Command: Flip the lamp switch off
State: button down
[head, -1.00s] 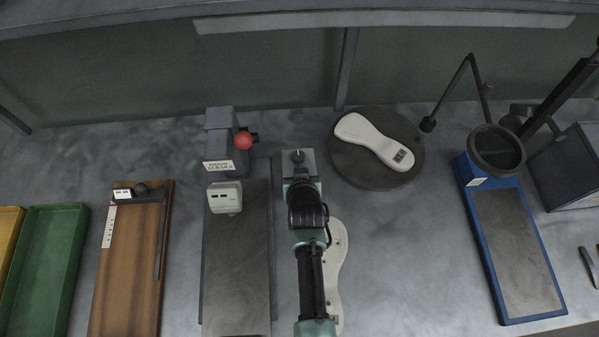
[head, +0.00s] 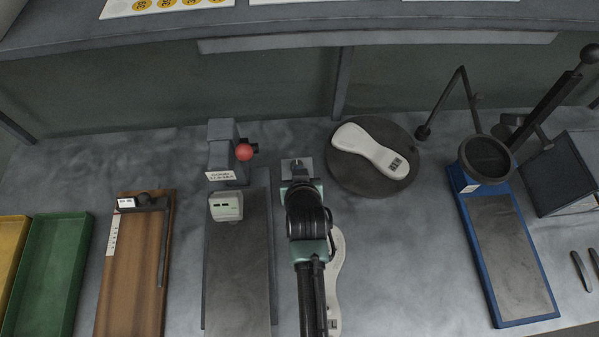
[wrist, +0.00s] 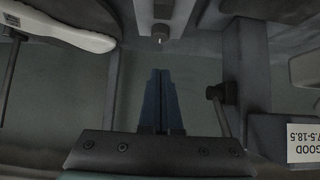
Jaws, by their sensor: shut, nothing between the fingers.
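A small grey switch plate (head: 290,166) lies on the bench just beyond my gripper, between the grey press and the round turntable. A small knob-like switch on it (wrist: 160,33) shows at the top middle of the wrist view; which way it is set is too small to tell. My gripper (wrist: 161,72) is shut and empty, its dark blue fingers in line with the switch and apart from it in the wrist view. In the head view my gripper (head: 300,174) partly covers the plate, and contact cannot be told there.
A grey press with a red ball (head: 244,152) stands left of the plate. A dark turntable (head: 345,182) bearing a pale sole (head: 368,150) is to the right. Another pale sole (head: 335,280) lies beside my arm. A jointed stand (head: 463,85) rises behind the blue-framed tray (head: 505,322).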

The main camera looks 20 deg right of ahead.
jog(key=shift+w+r+v, duration=0.1)
jog(key=shift+r+v, duration=0.05)
jog(key=shift+v, duration=0.65)
jog(key=shift+w+r+v, duration=0.15)
jog(key=shift+v, duration=0.6)
jog(key=shift+w+r+v, duration=0.1)
jog(key=shift+r+v, duration=0.05)
jog(key=shift+v, duration=0.65)
jog(key=shift+d, duration=0.1)
